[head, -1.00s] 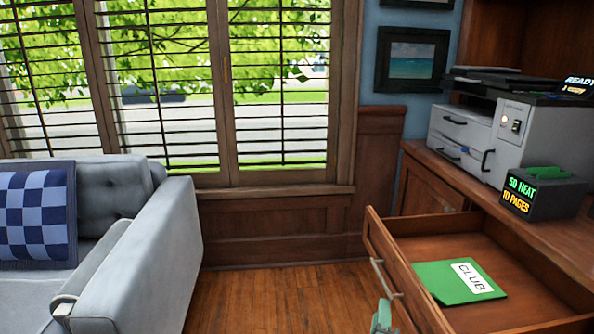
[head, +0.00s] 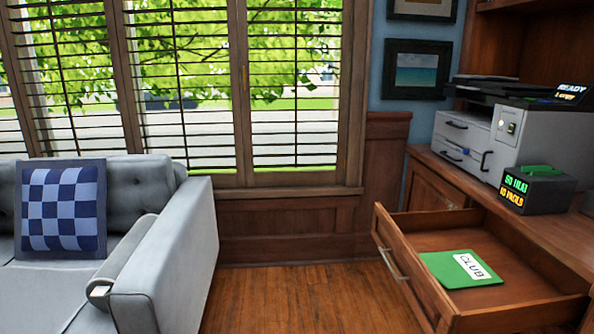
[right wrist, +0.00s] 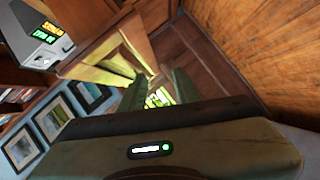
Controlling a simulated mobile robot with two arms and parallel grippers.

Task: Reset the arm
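No gripper shows in the head view now, and my left gripper is in neither view. In the right wrist view my right gripper (right wrist: 160,80) has its two dark green fingers apart, with a gap between them. I see nothing held there. The open wooden drawer (head: 416,267) is at the lower right of the head view. A green folder (head: 442,268) with a white CLUB label lies flat in it.
A grey printer (head: 480,143) and a dark box (head: 537,192) with a lit display stand on the wooden counter above the drawer. A grey sofa (head: 165,250) with a checked pillow (head: 62,208) is at left. Bare wood floor (head: 310,295) lies between.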

